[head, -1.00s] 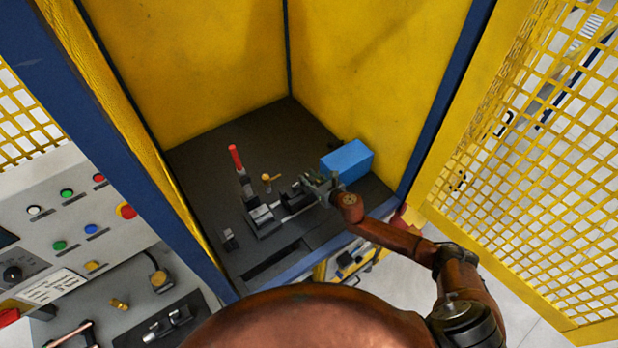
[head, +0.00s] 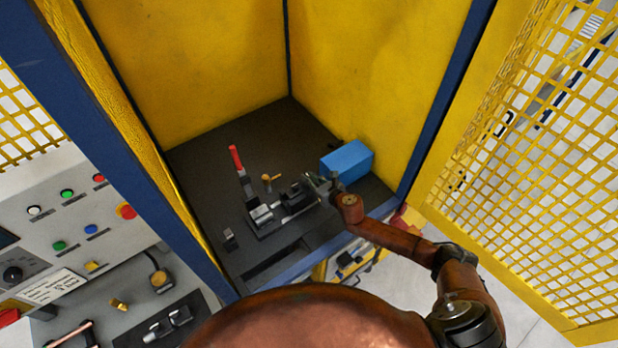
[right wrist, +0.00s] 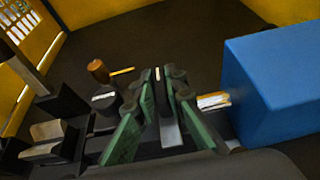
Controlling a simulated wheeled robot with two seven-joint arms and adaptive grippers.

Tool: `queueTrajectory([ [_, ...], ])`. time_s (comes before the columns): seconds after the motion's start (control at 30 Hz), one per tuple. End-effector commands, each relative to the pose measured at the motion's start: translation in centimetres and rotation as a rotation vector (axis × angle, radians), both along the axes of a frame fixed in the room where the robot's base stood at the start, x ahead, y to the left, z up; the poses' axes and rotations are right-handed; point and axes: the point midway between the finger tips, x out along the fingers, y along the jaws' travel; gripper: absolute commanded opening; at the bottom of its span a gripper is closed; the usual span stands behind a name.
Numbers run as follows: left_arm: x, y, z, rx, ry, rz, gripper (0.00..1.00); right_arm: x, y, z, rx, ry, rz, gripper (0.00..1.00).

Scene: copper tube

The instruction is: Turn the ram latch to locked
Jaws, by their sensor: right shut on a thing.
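My right gripper (head: 322,187) reaches in from the right to the fixture, close to the blue block. In the right wrist view its two green fingers (right wrist: 159,76) converge at the tips on a small thin part, which appears to be the ram latch. The fingers hide most of the latch, and I cannot tell which way it points. The blue ram block (head: 346,161) sits on the dark bench to the right; it also shows in the right wrist view (right wrist: 275,85), with a shiny rod (right wrist: 213,99) at its side. My left gripper is not in view.
A red-handled lever (head: 236,157) stands upright at the fixture's left. A brass knob (head: 266,178) with a thin yellow rod stands behind the fixture. Yellow walls enclose the bench; a mesh door (head: 540,170) stands open at right. A button panel (head: 75,215) is at left.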

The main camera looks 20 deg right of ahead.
Motion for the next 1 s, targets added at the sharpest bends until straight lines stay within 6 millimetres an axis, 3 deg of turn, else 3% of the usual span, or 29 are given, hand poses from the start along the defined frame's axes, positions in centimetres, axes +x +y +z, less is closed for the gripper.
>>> queueTrajectory([
  [0.27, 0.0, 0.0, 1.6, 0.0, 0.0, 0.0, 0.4, -0.1, 0.2, 0.2, 0.0, 0.002, -0.099, 0.0],
  [0.6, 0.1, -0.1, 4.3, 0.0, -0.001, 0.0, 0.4, 0.0, 0.3, 0.3, 0.002, 0.002, -0.375, 0.0],
  [1.0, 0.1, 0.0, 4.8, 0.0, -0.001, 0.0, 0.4, 0.0, 0.2, 0.0, 0.0, 0.002, -0.665, 0.0],
])
